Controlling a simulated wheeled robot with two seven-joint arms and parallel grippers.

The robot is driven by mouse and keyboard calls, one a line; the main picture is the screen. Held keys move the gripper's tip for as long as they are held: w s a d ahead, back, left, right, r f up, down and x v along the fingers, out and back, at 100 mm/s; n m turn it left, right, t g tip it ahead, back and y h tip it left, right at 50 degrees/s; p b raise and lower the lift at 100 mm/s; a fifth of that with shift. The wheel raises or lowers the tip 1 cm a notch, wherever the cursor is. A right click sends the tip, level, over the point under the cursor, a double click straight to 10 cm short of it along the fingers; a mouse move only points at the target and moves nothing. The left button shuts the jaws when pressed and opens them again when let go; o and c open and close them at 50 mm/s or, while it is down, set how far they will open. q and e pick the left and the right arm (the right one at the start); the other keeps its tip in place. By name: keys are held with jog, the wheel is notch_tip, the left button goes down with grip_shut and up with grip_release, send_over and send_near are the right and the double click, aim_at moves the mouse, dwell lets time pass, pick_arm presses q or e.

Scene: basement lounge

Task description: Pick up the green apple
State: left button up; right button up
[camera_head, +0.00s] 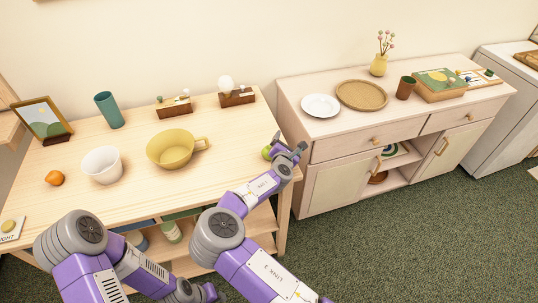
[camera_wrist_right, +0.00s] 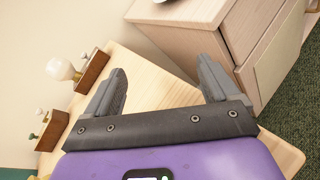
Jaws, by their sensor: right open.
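My right gripper (camera_head: 289,144) is just to the right of the apple, at the table's right edge. In the right wrist view my right gripper (camera_wrist_right: 162,70) is open, with nothing between its fingers. The apple does not show in that view. I cannot tell whether gripper and apple touch. My left arm's end (camera_head: 188,292) is low at the bottom of the head view, and its fingers are not clear.
The table (camera_head: 225,150) holds a yellow pot (camera_head: 170,150), a white cup (camera_head: 103,165), an orange (camera_head: 55,178), a teal cup (camera_head: 109,110) and wooden blocks with small ornaments. A cabinet (camera_head: 338,185) stands close on the right with a white plate (camera_head: 320,105) on top.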

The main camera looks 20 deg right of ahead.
jog(key=a+n, duration=0.1)
jog(key=a, duration=0.1)
jog(key=s+a+n, duration=0.1)
jog(key=a, duration=0.1)
jog(key=s+a+r+n+y, duration=0.1)
jog(key=a+n, duration=0.1)
jog(key=shift+s+a, duration=0.2)
jog(key=shift+a, duration=0.15)
jog(key=s+a+n, duration=0.1)
jog(key=s+a+n+g, duration=0.1)
jog(key=s, duration=0.1)
jog(key=shift+s+a+f, duration=0.2)
jog(key=shift+s+a, duration=0.1)
jog(key=shift+a, duration=0.1)
jog(key=shift+f, duration=0.15)
jog(key=b+x, duration=0.2)
jog(key=x, duration=0.5)
jog(key=shift+w+a, duration=0.1)
